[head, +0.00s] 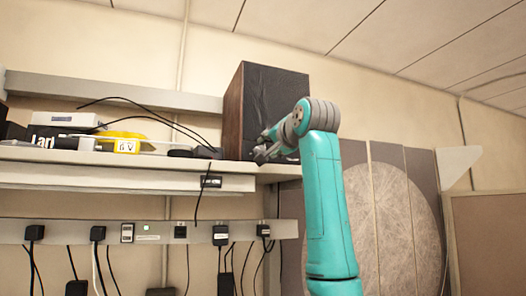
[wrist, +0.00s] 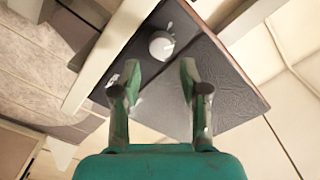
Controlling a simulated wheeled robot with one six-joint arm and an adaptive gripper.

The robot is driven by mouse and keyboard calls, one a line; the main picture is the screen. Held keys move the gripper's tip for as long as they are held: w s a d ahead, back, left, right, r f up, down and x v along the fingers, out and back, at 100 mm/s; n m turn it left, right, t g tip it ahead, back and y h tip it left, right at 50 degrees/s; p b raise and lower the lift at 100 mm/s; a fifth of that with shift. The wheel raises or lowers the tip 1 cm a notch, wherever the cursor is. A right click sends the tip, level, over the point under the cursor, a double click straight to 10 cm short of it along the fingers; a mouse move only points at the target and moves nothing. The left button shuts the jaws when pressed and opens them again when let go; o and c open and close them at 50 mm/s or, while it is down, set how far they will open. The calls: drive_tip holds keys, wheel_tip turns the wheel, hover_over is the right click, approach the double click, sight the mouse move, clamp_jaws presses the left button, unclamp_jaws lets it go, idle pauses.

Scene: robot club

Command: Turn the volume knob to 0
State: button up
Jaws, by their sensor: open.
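The volume knob (wrist: 161,45) is a round, pale grey knob with a white mark beside it. It sits on the dark front of a speaker (wrist: 215,85) in the wrist view. My gripper (wrist: 158,78) is open, its two fingers apart and empty, with the knob just beyond the fingertips and between them. I cannot tell the exact gap to the knob. In the head view the wood-sided speaker (head: 275,90) stands on the shelf, and my gripper (head: 262,150) is at its lower front. The knob is hidden there.
The shelf (head: 120,157) holds a yellow device (head: 122,141), a white box (head: 62,120) and loose black cables left of the speaker. A power strip (head: 150,232) with several plugs runs below. A panel with a large round disc (head: 390,215) stands behind my arm.

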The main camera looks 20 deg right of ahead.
sight(261, 150)
drive_tip(key=shift+w+a, duration=0.1)
drive_tip(key=shift+w, duration=2.75)
clamp_jaws()
